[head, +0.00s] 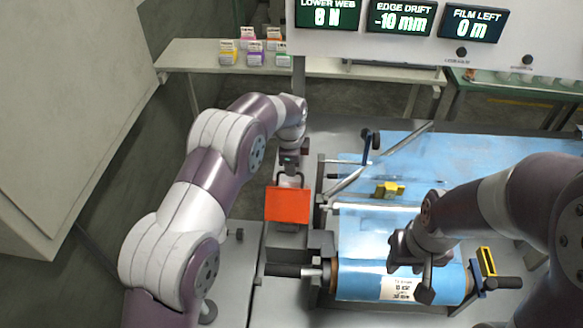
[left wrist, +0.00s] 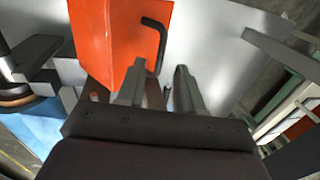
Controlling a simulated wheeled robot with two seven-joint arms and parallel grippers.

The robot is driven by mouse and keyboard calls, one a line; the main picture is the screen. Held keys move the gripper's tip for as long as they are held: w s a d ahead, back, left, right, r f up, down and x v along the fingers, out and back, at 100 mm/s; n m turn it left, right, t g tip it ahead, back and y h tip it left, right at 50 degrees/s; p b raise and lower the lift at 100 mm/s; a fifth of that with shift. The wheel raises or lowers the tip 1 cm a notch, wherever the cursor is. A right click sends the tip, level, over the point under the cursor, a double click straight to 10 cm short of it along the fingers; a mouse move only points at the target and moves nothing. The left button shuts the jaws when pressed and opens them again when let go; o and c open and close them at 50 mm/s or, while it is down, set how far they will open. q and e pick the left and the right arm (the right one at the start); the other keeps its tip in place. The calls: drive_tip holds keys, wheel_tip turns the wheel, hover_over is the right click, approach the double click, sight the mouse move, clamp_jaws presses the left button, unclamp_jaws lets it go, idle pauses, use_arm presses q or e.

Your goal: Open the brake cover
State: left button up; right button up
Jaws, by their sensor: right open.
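The orange-red brake cover (head: 288,205) is at the left edge of the machine in the head view, with a dark handle (head: 290,178) at its far edge. My left gripper (head: 289,167) is just beyond and above the handle. In the left wrist view the cover (left wrist: 122,38) and its bent black handle (left wrist: 161,42) are ahead of the left fingers (left wrist: 160,66). These fingers are apart; the handle's lower end shows near the gap, but I cannot tell whether it is between them. My right gripper (head: 413,268) is open, over the blue film roll (head: 360,278).
A second roller and blue film sheet (head: 385,222) with a yellow block (head: 390,189) lie right of the cover. A yellow-and-black bracket (head: 486,262) stands at the roll's right end. A display panel (head: 400,55) hangs above. A shelf (head: 205,56) with small boxes is behind.

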sight(291, 186)
use_arm(q)
wheel_tip(291, 186, up, 10)
drive_tip(key=s, duration=0.2)
